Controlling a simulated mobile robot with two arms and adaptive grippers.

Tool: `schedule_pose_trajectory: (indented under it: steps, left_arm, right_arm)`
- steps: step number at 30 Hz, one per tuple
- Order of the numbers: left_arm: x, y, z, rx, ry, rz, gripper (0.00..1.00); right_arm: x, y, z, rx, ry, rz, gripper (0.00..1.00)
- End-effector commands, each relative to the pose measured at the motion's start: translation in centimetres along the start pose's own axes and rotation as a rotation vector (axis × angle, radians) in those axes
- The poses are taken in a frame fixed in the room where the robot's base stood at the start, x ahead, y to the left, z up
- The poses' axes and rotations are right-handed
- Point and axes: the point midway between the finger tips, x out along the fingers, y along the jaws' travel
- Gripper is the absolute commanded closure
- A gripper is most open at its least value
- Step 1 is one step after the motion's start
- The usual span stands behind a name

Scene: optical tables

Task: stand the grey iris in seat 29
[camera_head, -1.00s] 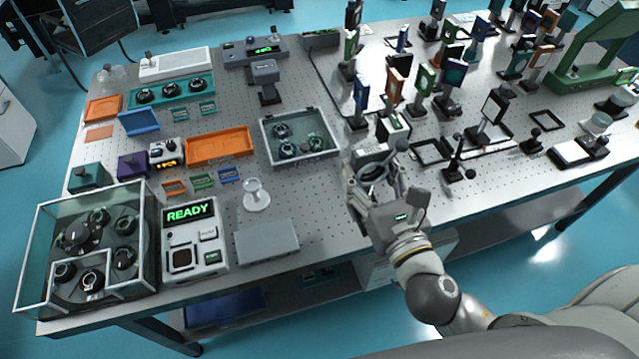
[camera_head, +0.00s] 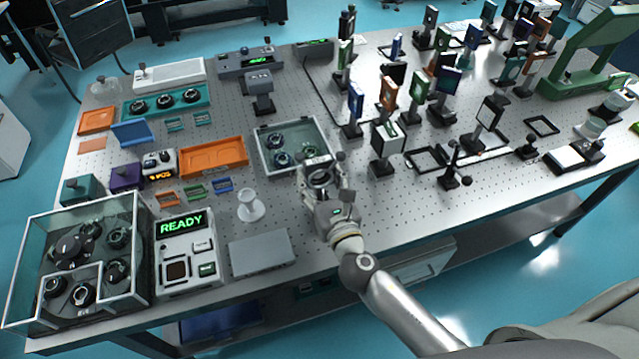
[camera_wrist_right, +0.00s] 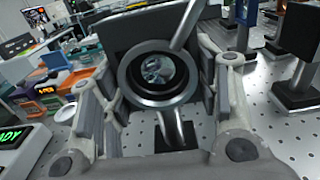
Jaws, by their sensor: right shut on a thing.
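The grey iris (camera_head: 320,179) is a ring with a dark rim and a thin lever. My right gripper (camera_head: 322,172) is shut on it and holds it over the front part of the table, just in front of the glass-walled tray. In the right wrist view the iris (camera_wrist_right: 158,74) faces the camera between the two fingers, its lever slanting up to the right and a metal stem below it. A dark panel behind it blocks part of that view. No number 29 is readable, so I cannot tell which place is seat 29. My left gripper is not in view.
The glass-walled tray (camera_head: 262,166) with several round mounts stands close behind my right gripper. A white pedestal dish (camera_head: 250,206) and a flat grey box (camera_head: 262,252) are to its left. Several upright optics, including a black-framed one (camera_head: 384,150), crowd the right. Bare tabletop (camera_head: 400,197) lies right of the gripper.

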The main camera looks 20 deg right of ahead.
Motion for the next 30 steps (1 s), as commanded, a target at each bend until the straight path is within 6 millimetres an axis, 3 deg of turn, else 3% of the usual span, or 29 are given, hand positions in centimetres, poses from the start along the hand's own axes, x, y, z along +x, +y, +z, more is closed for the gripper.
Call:
schedule_pose_trajectory:
  steps: [3,15,16,20,30]
  left_arm:
    - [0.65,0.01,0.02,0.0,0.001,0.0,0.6]
    - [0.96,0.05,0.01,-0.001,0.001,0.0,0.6]
    - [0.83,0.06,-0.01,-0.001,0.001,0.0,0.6]
    - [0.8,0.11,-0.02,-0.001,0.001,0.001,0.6]
    - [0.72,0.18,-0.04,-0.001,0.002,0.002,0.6]
  right_arm:
    - [0.03,0.04,-1.04,0.001,-0.004,0.0,1.0]
    - [0.02,0.02,-1.46,0.0,-0.005,0.001,1.0]
    - [-0.02,0.02,-1.49,0.0,-0.001,0.001,0.4]
    - [-0.03,0.02,-1.48,0.0,-0.001,0.0,0.23]
    - [-0.03,0.01,-1.38,0.0,-0.001,0.0,0.22]
